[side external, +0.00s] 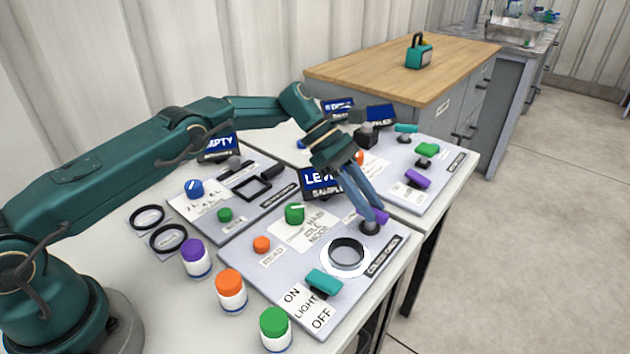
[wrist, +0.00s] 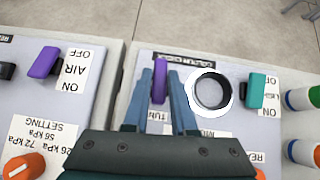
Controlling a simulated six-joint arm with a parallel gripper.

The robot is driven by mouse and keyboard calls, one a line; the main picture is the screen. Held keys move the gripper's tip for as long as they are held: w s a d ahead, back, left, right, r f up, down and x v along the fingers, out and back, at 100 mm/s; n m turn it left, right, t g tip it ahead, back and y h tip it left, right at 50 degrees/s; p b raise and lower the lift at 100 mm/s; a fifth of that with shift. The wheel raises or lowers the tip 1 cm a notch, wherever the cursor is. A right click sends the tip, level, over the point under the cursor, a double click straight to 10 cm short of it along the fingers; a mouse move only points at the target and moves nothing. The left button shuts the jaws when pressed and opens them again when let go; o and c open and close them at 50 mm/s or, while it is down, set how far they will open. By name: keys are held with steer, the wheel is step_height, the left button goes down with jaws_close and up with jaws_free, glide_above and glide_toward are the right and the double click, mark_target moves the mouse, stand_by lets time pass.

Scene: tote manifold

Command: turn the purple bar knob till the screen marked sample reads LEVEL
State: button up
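The purple bar knob (side external: 382,216) is on the near panel, by its right edge, with my gripper (side external: 372,212) right at it. In the wrist view the purple knob (wrist: 160,82) stands between the two fingers of my gripper (wrist: 160,92). The right finger is close against it, and a narrow gap shows on the left, so the fingers look slightly open around it. The screen marked sample (side external: 318,182) shows white letters "LEV" on blue; the rest of its word is hidden behind my gripper.
A black ring with a white surround (side external: 348,252) and a teal light switch (side external: 324,281) are near the knob. A green knob (side external: 294,213) and orange button (side external: 262,244) share the panel. Another purple knob (side external: 417,179) is on the farther panel. Capped jars (side external: 231,290) stand in front.

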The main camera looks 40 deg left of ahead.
steer(key=o, duration=0.3)
steer(key=shift+v, duration=2.6)
